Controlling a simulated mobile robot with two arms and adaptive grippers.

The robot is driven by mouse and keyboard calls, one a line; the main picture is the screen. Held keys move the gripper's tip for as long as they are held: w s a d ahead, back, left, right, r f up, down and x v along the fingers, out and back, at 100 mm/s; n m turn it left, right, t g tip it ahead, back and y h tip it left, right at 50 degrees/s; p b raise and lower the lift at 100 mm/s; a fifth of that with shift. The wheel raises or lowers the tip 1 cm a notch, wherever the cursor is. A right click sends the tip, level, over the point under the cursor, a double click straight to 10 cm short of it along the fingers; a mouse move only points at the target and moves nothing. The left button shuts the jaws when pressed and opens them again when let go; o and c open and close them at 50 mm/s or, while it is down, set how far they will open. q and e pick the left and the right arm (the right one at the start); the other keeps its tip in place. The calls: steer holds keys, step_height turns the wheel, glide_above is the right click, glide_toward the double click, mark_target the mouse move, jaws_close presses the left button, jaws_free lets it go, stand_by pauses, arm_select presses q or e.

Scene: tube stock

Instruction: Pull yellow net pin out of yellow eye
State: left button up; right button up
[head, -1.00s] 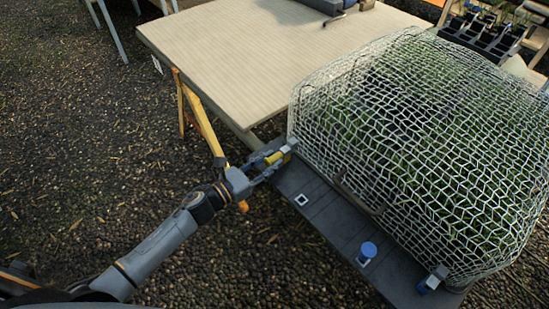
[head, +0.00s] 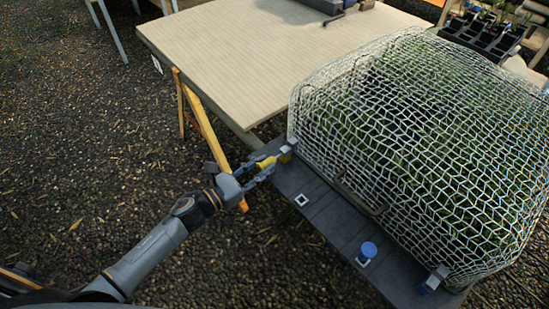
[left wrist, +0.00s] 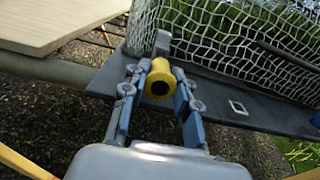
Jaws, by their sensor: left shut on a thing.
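The yellow net pin (head: 266,163) is held between the fingers of my left gripper (head: 264,170), at the net's near left corner. In the left wrist view the pin (left wrist: 159,82) shows end-on, as a yellow cylinder with a dark hole, between the blue-padded fingers of the left gripper (left wrist: 157,102). The yellow eye (head: 286,156) is on the grey board's corner, just beyond the pin, with a pale stretch between their yellow parts. The pin hides most of the eye in the wrist view. I cannot tell whether the pin's tip is still inside it. My right gripper is not in view.
The white net (head: 410,150) arches over green plants behind the grey board (head: 325,220). A blue round-topped piece (head: 369,249) stands on the board, and a grey-and-blue fitting (head: 433,280) sits at its right end. A wooden table (head: 260,60) is beyond. Gravel lies open at left.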

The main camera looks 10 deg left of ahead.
arm_select(q)
steer(key=v, duration=0.6)
steer(key=shift+s+a+b, duration=0.25)
steer(key=shift+s+b, duration=0.1)
stand_by(0.6)
